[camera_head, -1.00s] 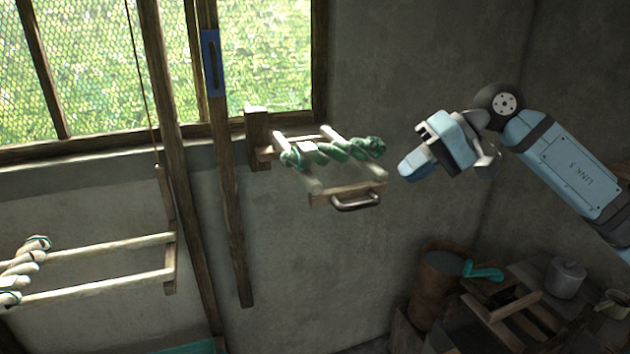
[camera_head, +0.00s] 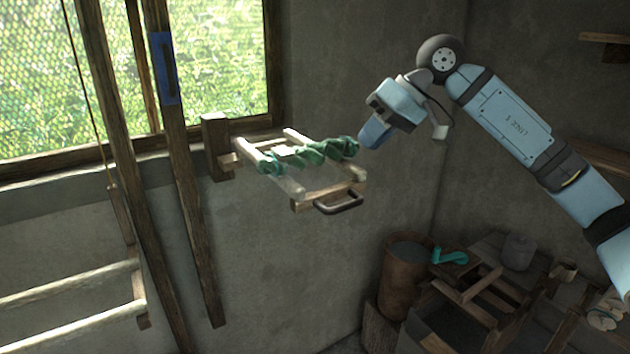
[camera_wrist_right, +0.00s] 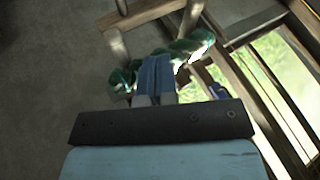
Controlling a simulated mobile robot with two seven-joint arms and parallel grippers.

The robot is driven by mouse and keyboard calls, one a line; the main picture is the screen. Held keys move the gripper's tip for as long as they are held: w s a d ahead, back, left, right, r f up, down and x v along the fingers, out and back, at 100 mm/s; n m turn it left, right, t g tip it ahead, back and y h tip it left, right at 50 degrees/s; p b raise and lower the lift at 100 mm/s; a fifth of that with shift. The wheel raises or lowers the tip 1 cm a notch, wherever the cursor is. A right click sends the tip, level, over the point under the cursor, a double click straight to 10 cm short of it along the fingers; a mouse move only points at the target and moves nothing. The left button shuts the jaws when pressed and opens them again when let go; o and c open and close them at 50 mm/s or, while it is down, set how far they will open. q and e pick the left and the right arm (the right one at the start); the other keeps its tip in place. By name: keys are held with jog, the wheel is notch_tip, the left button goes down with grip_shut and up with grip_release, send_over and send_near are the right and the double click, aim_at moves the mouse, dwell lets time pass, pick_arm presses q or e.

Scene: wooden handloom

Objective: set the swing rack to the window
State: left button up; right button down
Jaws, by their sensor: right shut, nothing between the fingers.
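The swing rack (camera_head: 330,193) is a pale wooden frame jutting out from the wall beside the window (camera_head: 180,70). It has a dark metal handle (camera_head: 338,204) on its front bar, and a twisted green skein (camera_head: 310,153) lies across its rails. My right gripper (camera_head: 371,138) is shut and empty, with its blue fingers just beyond the skein's right end; contact cannot be told. In the right wrist view, the shut fingers (camera_wrist_right: 155,75) overlap the skein (camera_wrist_right: 190,46) and point toward the rack's rails (camera_wrist_right: 118,42). My left gripper is not in view.
Dark upright posts (camera_head: 185,190) stand left of the rack. Another pale rack (camera_head: 75,320) is at lower left. A brown bucket (camera_head: 402,280) and a low wooden stand (camera_head: 480,290) are at lower right. The wall space below the rack is clear.

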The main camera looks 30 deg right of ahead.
jog(key=p, duration=0.3)
send_near(317, 197)
jog(key=w+f, duration=0.3)
jog(key=f, duration=0.1)
jog(key=shift+w+a+f, duration=0.1)
jog(key=shift+w+a, duration=0.25)
jog(key=a+p, duration=0.1)
jog(key=a, duration=0.2)
jog(key=shift+s+a+f, duration=0.1)
jog(key=shift+a+f, duration=0.15)
jog(key=shift+a, duration=0.4)
jog(key=shift+d, duration=0.1)
